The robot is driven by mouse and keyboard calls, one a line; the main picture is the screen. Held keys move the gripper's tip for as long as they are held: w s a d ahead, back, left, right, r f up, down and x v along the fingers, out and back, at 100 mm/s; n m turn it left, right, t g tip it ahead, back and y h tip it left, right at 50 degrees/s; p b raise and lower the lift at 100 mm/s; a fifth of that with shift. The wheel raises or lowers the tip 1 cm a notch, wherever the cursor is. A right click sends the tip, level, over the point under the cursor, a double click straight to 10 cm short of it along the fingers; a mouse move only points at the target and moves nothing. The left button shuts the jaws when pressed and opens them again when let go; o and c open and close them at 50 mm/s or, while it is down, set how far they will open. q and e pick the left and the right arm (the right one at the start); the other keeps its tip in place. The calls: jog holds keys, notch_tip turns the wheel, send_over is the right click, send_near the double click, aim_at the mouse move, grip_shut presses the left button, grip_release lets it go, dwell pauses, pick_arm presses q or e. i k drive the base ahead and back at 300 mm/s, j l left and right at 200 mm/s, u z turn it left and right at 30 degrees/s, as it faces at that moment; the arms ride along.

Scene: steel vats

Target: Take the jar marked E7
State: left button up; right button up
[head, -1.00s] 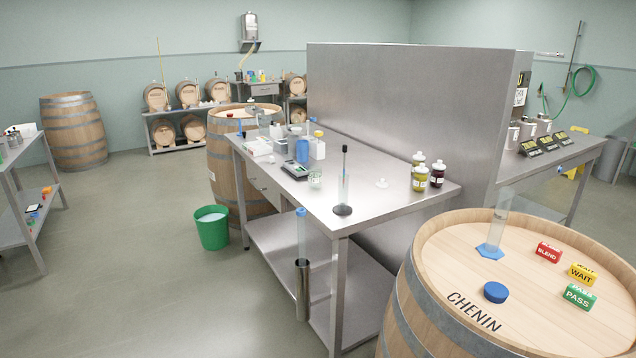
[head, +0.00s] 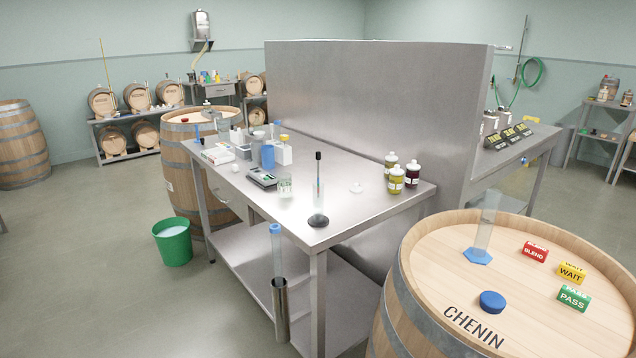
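Several jars with white labels stand close together at the right end of the steel table. One is a yellow-green jar (head: 396,180), one is a dark red jar (head: 412,174), and another jar (head: 391,163) stands just behind them. Their label text is too small to read, so I cannot tell which is E7. A small clear jar (head: 285,187) with a pale label stands near the table's middle. Neither of my grippers is in view.
A barrel marked CHENIN (head: 440,270) stands close at right. A green bucket (head: 173,243) is on the floor. The left floor is clear.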

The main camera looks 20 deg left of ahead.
aim_at(284, 180)
jog(key=i+j+z, duration=0.1)
jog(key=j, duration=0.35)
jog(key=i+j+z, duration=0.15)
jog(key=j, duration=0.35)
jog(key=i+j+z, duration=0.1)
jog(key=j, duration=0.35)
jog(key=i+j+z, duration=0.1)
jog(key=j, duration=0.4)
jog(key=i+j+z, duration=0.15)
jog(key=j, duration=0.4)
